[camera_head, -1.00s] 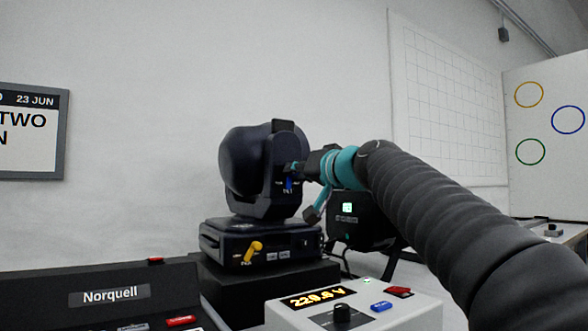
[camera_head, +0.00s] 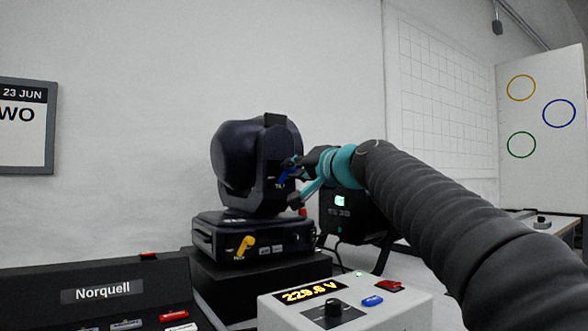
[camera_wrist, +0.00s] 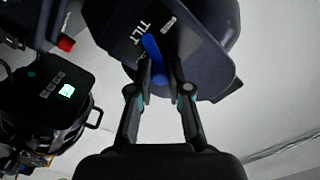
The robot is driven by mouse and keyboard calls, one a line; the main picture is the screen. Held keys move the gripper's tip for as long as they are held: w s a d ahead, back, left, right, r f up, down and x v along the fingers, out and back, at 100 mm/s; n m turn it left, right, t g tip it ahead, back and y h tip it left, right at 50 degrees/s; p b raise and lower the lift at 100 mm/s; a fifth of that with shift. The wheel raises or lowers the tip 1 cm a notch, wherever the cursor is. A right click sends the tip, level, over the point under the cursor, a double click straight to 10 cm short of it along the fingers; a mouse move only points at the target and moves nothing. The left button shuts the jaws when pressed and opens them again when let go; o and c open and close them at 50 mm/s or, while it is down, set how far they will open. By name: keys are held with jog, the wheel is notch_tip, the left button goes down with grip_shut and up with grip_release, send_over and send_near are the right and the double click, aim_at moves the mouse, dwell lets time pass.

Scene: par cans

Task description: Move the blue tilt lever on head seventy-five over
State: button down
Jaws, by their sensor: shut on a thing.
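The dark moving-head light (camera_head: 235,165) stands on its base in the middle of the head view. Its blue tilt lever (camera_head: 286,173) is on the right side of the yoke, beside a TILT label, and slants. In the wrist view the blue lever (camera_wrist: 153,48) lies between the fingertips next to the white TILT lettering. My gripper (camera_head: 294,172) reaches in from the right and is shut on the lever; its fingers (camera_wrist: 160,72) also show in the wrist view. The lever's lower part is partly hidden by the fingers. I cannot read a head number.
A yellow lever (camera_head: 244,246) is on the light's base. A black lamp with a lit green display (camera_head: 340,201) stands close on the right. A white power box (camera_head: 400,311) and a dark Norquell console (camera_head: 60,275) are in front.

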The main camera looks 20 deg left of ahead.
jog(key=c, duration=1.1)
grip_release()
jog(key=shift+d, duration=0.1)
jog(key=v, duration=1.1)
jog(key=shift+s+d, duration=0.3)
